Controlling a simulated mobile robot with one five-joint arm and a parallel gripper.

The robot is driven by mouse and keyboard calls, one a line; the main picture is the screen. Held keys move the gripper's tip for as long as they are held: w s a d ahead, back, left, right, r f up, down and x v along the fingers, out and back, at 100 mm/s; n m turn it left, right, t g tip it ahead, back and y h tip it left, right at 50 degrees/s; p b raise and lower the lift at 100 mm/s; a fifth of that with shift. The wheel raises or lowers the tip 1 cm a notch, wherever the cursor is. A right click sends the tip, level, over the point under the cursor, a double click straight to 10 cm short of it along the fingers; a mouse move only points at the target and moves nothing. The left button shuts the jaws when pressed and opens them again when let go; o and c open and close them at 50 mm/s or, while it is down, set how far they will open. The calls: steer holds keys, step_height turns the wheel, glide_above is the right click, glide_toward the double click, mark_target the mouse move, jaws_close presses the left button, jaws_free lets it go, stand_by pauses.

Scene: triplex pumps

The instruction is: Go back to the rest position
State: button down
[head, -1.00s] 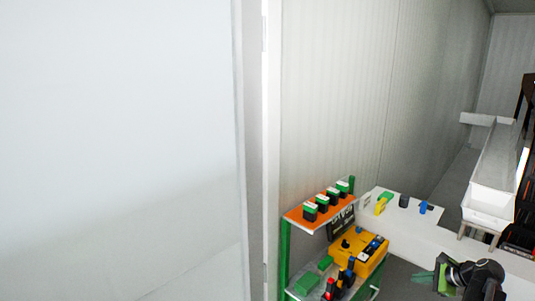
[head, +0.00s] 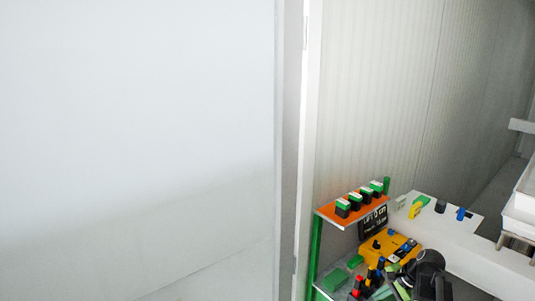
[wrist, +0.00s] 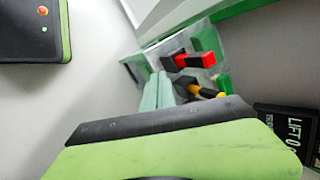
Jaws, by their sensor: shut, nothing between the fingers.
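My gripper (head: 403,288) is at the bottom right of the head view, low in front of the green-framed cart, partly cut off by the picture's lower edge. In the wrist view my gripper's two pale green fingers (wrist: 157,92) lie side by side, closed together with nothing between them. They point toward a shelf holding a red-tipped black part (wrist: 194,60) and a yellow-tipped one (wrist: 206,91). I cannot tell whether the fingers touch anything there.
The cart has an orange top shelf (head: 328,213) with several green-and-black blocks. A yellow box (head: 391,247) and a lift sign (head: 373,221) stand by it. A white table (head: 465,247) with small parts lies behind. A large pale panel (head: 130,130) fills the left.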

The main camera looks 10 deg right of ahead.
steer(key=s+a+f+n+g+h, duration=0.1)
steer(key=s+a+n+g, duration=0.1)
steer(key=a+n, duration=0.5)
steer(key=s+a+f+n+g+h, duration=0.2)
steer(key=a+n, duration=0.5)
steer(key=a, duration=1.3)
steer(key=shift+d, duration=0.1)
